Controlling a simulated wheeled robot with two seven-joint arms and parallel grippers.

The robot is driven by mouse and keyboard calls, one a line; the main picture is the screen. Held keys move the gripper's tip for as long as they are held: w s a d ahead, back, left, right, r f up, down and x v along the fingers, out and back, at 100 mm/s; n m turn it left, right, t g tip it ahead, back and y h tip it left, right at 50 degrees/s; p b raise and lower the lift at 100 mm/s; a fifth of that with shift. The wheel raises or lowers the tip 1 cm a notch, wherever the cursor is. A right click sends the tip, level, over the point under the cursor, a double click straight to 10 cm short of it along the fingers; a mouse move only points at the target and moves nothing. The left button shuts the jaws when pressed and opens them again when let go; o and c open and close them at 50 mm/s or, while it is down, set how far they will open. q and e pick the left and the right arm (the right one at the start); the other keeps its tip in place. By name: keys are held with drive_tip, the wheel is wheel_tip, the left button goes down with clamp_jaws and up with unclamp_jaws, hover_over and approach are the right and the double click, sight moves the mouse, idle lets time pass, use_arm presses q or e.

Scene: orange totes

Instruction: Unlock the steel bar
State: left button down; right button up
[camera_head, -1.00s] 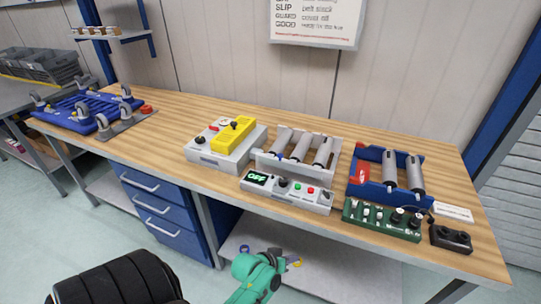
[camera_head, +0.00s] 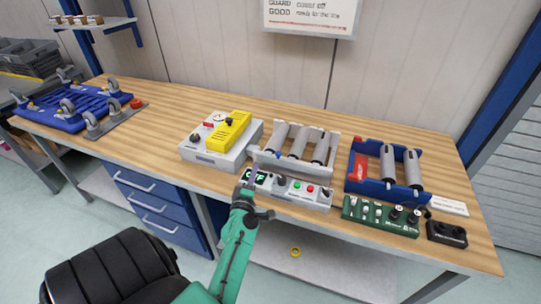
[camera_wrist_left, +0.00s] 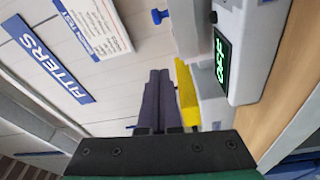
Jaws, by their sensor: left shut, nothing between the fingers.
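A pale roller frame (camera_head: 330,138) holds several grey steel rollers (camera_head: 299,141) on the bench; I cannot tell which part is the steel bar. The control box (camera_head: 299,193) in front of the frame has a green OFF display, which also shows in the left wrist view (camera_wrist_left: 222,54). My left gripper (camera_head: 246,172) is at the control box's left end, partly covering the display. Its fingers (camera_wrist_left: 159,72) are shut and empty. My right gripper is out of view.
A grey box with a yellow block (camera_head: 231,131) stands left of the frame. A blue roller stand (camera_head: 363,158), green panel (camera_head: 380,216) and black box (camera_head: 447,234) are on the right. A blue caster frame (camera_head: 66,105) lies far left.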

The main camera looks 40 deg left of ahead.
sight(271, 155)
use_arm(q)
drive_tip(key=shift+w+a+r, duration=0.1)
drive_tip(key=shift+w+r, duration=0.05)
drive_tip(key=shift+w, duration=0.2)
drive_tip(key=w, duration=0.5)
drive_tip(key=w+a+b, duration=0.1)
drive_tip(key=w, duration=0.2)
drive_tip(key=shift+w+a+f, duration=0.1)
drive_tip(key=shift+w+f, duration=0.1)
drive_tip(key=shift+w, duration=0.15)
drive_tip(key=shift+d+r, duration=0.1)
drive_tip(key=shift+d, duration=0.25)
drive_tip(key=shift+a, duration=0.1)
